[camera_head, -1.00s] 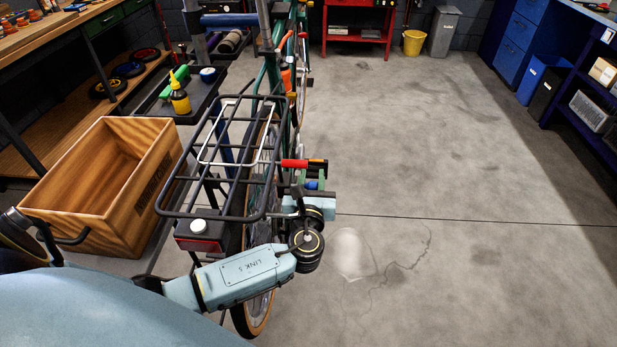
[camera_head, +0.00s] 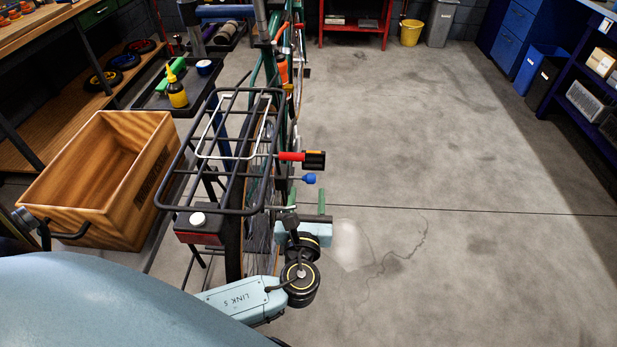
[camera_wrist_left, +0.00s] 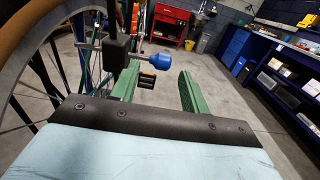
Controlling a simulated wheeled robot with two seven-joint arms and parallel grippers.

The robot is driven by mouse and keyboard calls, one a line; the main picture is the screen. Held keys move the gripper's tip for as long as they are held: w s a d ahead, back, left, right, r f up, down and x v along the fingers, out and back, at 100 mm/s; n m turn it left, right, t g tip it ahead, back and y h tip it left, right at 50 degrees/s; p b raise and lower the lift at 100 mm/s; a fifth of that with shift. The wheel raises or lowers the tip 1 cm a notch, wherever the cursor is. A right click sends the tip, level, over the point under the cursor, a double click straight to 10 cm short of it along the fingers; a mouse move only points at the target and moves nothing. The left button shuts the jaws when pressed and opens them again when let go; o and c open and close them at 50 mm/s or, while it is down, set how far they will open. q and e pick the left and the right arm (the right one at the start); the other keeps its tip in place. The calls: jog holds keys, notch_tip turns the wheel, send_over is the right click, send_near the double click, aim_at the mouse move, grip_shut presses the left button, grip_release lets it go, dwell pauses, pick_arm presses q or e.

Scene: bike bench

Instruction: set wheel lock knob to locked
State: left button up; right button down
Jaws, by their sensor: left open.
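A small blue knob (camera_head: 308,178) sticks out to the right from the bike's rear, below the rack. It also shows in the left wrist view (camera_wrist_left: 163,61), on a thin shaft from a black block (camera_wrist_left: 117,47). I take it for the wheel lock knob; its locked or unlocked setting cannot be read. My left gripper (camera_head: 307,199) is open and empty, on the near side of the knob and apart from it. In the left wrist view its green fingers (camera_wrist_left: 158,82) point forward, with the knob beyond and above the left fingertip. My right gripper is not in view.
A red grip with a black end (camera_head: 303,157) juts out just above the blue knob. The black rear rack (camera_head: 236,147) and wheel stand left of my gripper. A wooden crate (camera_head: 155,185) sits farther left. The floor (camera_head: 450,200) to the right is clear.

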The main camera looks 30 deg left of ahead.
pick_arm(q)
jog(key=v, duration=0.5)
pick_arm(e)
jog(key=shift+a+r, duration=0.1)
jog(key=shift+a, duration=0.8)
pick_arm(q)
jog(key=shift+c, duration=0.3)
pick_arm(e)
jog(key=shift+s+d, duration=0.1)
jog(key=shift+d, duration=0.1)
